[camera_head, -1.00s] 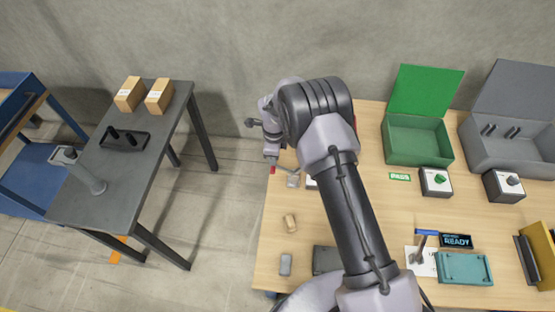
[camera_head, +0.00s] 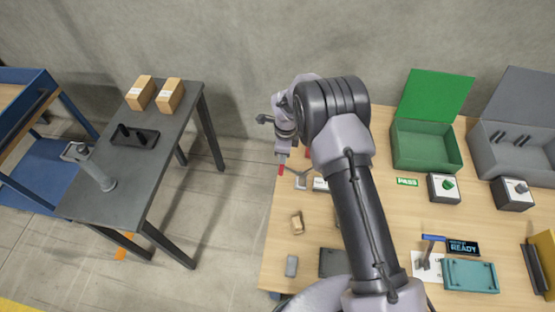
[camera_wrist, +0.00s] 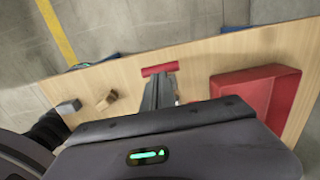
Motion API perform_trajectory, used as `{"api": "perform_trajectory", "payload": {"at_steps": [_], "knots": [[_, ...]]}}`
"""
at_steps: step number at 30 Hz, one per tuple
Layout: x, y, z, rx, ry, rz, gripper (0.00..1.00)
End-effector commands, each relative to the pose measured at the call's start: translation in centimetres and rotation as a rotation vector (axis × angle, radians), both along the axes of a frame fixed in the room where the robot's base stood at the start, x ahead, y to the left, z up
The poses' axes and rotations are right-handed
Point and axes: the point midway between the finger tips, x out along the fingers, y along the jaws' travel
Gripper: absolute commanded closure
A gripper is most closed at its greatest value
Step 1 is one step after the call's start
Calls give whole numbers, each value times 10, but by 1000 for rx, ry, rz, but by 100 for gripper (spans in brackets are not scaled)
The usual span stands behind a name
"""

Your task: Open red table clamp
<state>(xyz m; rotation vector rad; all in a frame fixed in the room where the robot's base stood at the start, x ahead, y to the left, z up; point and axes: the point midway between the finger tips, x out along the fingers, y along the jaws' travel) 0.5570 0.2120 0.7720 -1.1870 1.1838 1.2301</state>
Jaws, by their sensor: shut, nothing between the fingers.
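The red clamp part (camera_head: 281,170), a short red bar, shows at the left edge of the wooden table, just below my gripper (camera_head: 283,157). A metal piece of the clamp (camera_head: 301,180) lies just to its right. In the wrist view the red bar (camera_wrist: 160,69) lies across the far end of my gripper's narrow grey fingers (camera_wrist: 158,90). The fingers are shut with nothing between them. I cannot tell whether they touch the bar. My gripper's body and arm hide much of the clamp.
A tan block (camera_head: 297,222) and a grey block (camera_head: 291,266) lie on the wooden table (camera_head: 325,215). A red tray (camera_wrist: 256,92) shows in the wrist view. An open green box (camera_head: 420,145) and a grey box (camera_head: 500,150) stand right. Floor separates the dark side table (camera_head: 145,175).

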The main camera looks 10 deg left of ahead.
Motion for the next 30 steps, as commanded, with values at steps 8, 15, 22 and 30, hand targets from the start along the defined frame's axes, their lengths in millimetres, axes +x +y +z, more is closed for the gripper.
{"api": "perform_trajectory", "payload": {"at_steps": [8, 15, 22, 30], "knots": [[4, 11, 70, 1, -3, 3, 100], [3, 23, 102, 0, -2, 2, 100], [3, 25, 107, 0, -1, 1, 100], [3, 25, 106, 0, -1, 1, 100]]}}
